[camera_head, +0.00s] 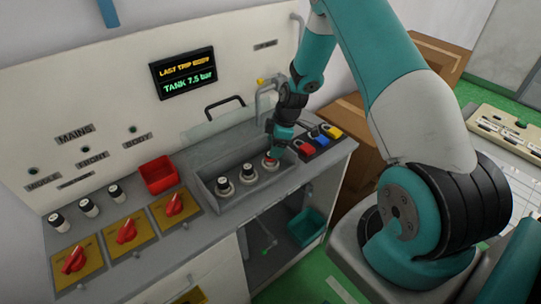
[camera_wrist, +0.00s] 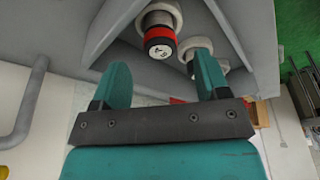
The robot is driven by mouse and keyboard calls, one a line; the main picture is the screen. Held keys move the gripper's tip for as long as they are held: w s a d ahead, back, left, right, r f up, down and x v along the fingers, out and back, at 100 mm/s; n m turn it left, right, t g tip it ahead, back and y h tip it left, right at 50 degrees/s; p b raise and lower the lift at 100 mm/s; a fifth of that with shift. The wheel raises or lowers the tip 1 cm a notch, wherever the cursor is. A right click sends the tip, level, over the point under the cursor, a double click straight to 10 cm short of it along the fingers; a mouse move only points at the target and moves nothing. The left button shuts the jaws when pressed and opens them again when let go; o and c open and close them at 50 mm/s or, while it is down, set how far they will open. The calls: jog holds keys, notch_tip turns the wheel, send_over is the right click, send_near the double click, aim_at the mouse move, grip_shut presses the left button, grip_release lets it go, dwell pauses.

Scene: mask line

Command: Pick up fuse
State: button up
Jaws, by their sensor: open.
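Several fuses stand in a grey recessed tray (camera_head: 222,208) on the bench. The rightmost fuse (camera_head: 270,163) shows some red and lies right at my gripper (camera_head: 274,150). A second fuse or socket (camera_wrist: 196,52) is partly hidden behind the right finger. The other two tray fuses, at left (camera_head: 224,187) and middle (camera_head: 248,174), have dark tops.
Three black-and-white fuses (camera_head: 88,207) stand left, behind yellow plates with red knobs (camera_head: 126,232). A red bin (camera_head: 158,175) is left of the tray. A grey pipe (camera_wrist: 25,110) shows in the wrist view.

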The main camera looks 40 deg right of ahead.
jog(key=shift+p+x, duration=0.85)
jog(key=shift+x, duration=1.7)
jog(key=c, duration=1)
jog(key=shift+r, duration=0.15)
jog(key=shift+w+r+b, duration=0.1)
jog(key=shift+r+b, duration=0.5)
jog(key=shift+b, duration=0.05)
jog(key=shift+r+b, duration=0.6)
jog(key=shift+r, duration=0.35)
jog(key=s+b, duration=0.1)
jog(key=s, duration=0.5)
jog(key=s+b, duration=0.2)
jog(key=s, duration=0.4)
jog(key=s+b, duration=0.2)
jog(key=s, duration=0.4)
jog(key=shift+d+r, duration=0.1)
jog(key=shift+d, duration=0.15)
